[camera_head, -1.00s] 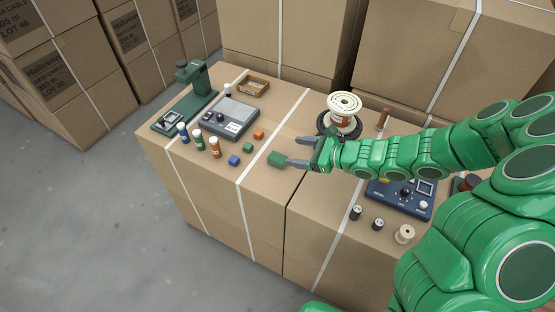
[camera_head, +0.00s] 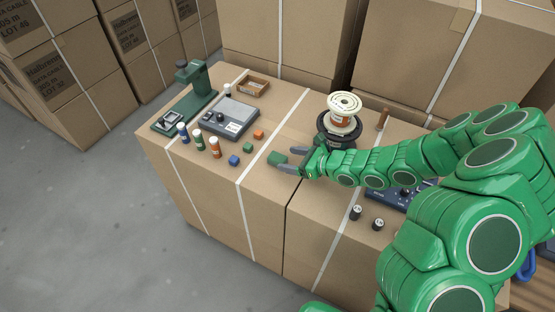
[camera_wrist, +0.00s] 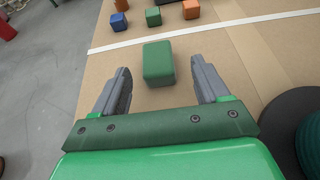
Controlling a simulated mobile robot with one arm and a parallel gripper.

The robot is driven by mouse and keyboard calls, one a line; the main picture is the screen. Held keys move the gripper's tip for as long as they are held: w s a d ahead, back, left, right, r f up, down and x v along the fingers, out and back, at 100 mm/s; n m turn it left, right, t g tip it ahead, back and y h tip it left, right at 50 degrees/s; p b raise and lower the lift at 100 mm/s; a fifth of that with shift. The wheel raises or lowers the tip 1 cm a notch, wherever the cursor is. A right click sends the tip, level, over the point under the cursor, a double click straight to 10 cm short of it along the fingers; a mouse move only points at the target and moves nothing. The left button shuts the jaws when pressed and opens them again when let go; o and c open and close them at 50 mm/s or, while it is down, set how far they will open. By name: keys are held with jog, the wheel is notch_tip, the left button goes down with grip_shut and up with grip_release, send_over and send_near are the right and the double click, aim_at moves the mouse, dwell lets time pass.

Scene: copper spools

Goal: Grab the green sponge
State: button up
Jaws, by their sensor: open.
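The green sponge (camera_head: 278,158) is a small green block lying on the cardboard box top, near the strap. In the wrist view the sponge (camera_wrist: 158,63) lies just ahead of the fingertips, roughly midway between them and a little to the left. My gripper (camera_head: 286,161) is open and empty, its two grey fingers pointing at the sponge. In the head view the fingertips appear at the near end of the sponge.
Small blue (camera_head: 234,160), green (camera_head: 248,147) and orange (camera_head: 259,134) cubes lie beyond the strap. A grey device (camera_head: 229,119) and several small bottles stand further left. Bare cardboard surrounds the sponge.

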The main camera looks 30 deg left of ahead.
aim_at(283, 159)
jog(key=x, duration=0.2)
jog(key=shift+s+a+f, duration=0.2)
jog(key=shift+a+f, duration=0.1)
jog(key=shift+a, duration=0.05)
jog(key=shift+x, duration=0.85)
jog(key=shift+c, duration=0.4)
jog(key=c, duration=1)
